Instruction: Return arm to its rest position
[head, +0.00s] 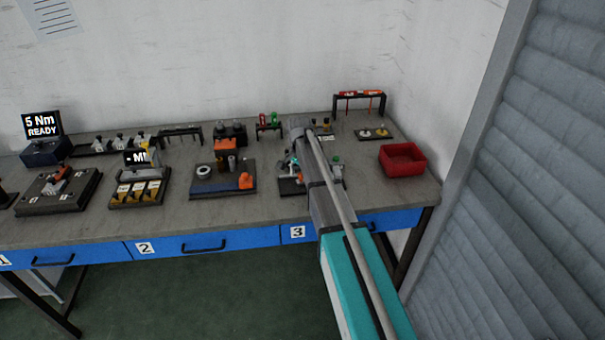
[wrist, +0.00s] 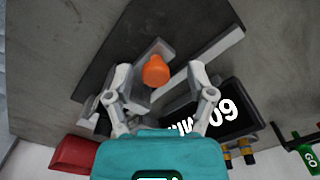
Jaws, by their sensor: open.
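My gripper (wrist: 159,67) is open in the wrist view, its two grey fingers spread apart. An orange rounded piece (wrist: 156,71) shows between the fingertips, with a gap on each side, on a light grey block over a dark plate (wrist: 105,60). How far below the fingertips it lies I cannot tell. In the head view my arm reaches over the right part of the bench, and my gripper (head: 292,163) is partly hidden behind it, above a dark station plate.
A red bin (head: 402,159) stands on the bench right of my arm; it also shows in the wrist view (wrist: 68,154). A black box with white "60" lettering (wrist: 225,112) lies beside the fingers. Several fixtures fill the bench (head: 215,208) leftward. A grey shutter (head: 525,160) stands at right.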

